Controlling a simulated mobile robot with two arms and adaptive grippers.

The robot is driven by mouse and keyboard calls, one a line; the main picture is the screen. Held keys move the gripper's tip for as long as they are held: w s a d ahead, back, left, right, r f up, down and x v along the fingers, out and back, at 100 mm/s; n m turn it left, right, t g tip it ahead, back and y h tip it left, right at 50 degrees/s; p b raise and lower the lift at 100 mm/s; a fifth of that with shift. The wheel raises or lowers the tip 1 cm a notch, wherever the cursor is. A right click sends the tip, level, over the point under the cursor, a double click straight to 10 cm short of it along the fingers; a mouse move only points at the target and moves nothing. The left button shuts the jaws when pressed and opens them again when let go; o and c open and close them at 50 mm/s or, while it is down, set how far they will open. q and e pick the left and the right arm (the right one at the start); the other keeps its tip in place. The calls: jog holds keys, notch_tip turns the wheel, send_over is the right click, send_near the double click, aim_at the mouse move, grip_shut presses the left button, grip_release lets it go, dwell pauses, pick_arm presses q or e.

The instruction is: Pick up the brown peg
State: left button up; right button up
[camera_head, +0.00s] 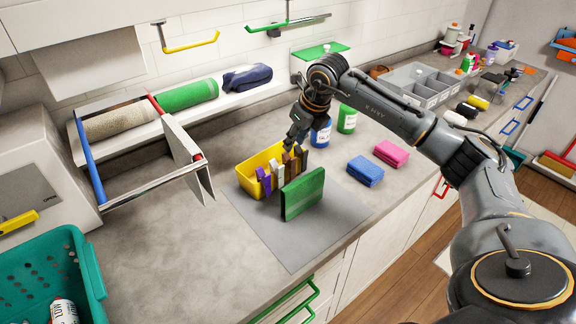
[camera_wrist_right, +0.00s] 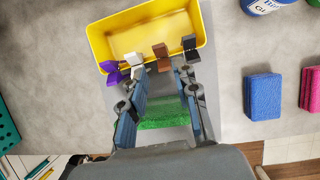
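The brown peg (camera_head: 287,164) is clipped upright on the near rim of a yellow bin (camera_head: 243,174), between a white peg (camera_head: 276,174) and a black peg (camera_head: 299,158). A purple peg (camera_head: 263,181) is at the left end of the row. In the right wrist view the brown peg (camera_wrist_right: 161,57) lies ahead of my right gripper (camera_wrist_right: 156,80), between the lines of its two spread fingers and closer to the right one. The fingers are open and hold nothing. In the head view my right gripper (camera_head: 295,142) hangs just above the pegs. My left gripper is not in view.
A green sponge (camera_head: 303,194) stands on the grey mat (camera_head: 292,244) in front of the pegs. Blue (camera_head: 365,171) and pink (camera_head: 391,153) sponges lie to the right. Blue (camera_head: 321,133) and green (camera_head: 347,119) bottles stand behind.

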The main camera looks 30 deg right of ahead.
aim_at(288, 155)
jog(key=x, duration=0.3)
jog(key=shift+r, duration=0.1)
jog(key=shift+w+a+f+p, duration=0.1)
jog(key=shift+w+f+p, duration=0.1)
jog(key=shift+p, duration=0.25)
jog(key=p+x, duration=0.2)
jog(key=x, duration=0.1)
jog(key=shift+w+f, duration=0.1)
jog(key=shift+f, duration=0.25)
jog(key=shift+w+f, duration=0.25)
jog(key=shift+f, duration=0.25)
jog(key=c, duration=0.5)
